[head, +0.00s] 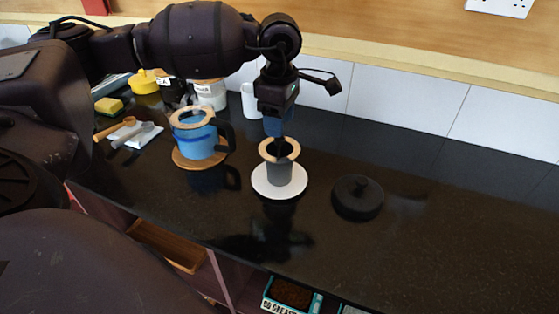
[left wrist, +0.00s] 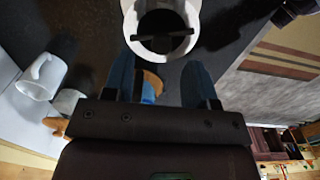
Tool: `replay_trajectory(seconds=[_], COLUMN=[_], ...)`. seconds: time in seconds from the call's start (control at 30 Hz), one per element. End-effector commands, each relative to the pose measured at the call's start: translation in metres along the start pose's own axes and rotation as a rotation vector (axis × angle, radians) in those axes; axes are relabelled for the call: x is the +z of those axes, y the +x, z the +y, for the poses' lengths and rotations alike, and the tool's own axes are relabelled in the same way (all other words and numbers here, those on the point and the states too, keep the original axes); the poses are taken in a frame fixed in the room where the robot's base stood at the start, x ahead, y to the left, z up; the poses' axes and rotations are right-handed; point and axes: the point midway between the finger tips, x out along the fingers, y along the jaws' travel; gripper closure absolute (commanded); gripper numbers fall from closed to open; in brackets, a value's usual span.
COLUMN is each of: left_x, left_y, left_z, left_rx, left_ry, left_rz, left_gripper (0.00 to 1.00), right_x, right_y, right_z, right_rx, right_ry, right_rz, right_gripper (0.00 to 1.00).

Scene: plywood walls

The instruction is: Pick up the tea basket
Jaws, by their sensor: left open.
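The tea basket appears to be the grey cylinder (head: 279,174) with a pale wooden rim, upright on a round white saucer (head: 268,189) in the middle of the counter in the head view. In the left wrist view, a round dark opening (left wrist: 160,22) with a dark bar across it shows at the top, beyond the fingertips. My left gripper (head: 279,130) points down right over the basket, its blue fingers open. They also show in the left wrist view (left wrist: 159,72), apart, with nothing clearly between them. Contact with the basket cannot be told. My right gripper is out of view.
A blue jug (head: 196,142) with a dark handle stands on a wooden coaster left of the basket. A black lid (head: 357,196) lies to the right. A white mug (head: 250,101), a jar (head: 210,94) and a yellow sponge (head: 109,106) are behind. The counter's right side is clear.

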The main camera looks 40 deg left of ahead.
Motion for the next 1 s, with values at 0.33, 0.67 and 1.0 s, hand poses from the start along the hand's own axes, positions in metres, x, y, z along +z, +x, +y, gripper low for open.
replay_trajectory(seconds=[0.33,0.67,1.0], left_x=[0.001,0.001,0.001], left_y=[0.031,0.03,0.03], left_z=[-0.002,-0.002,-0.002], left_rx=[-0.001,-0.001,0.0], left_ry=[0.0,0.0,0.0], left_rz=[-0.002,-0.001,-0.001], left_gripper=[0.48,0.8,1.0], right_x=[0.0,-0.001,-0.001], right_y=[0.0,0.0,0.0], right_z=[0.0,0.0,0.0], right_rx=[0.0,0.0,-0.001], right_ry=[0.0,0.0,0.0], right_rz=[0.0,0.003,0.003], right_gripper=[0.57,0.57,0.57])
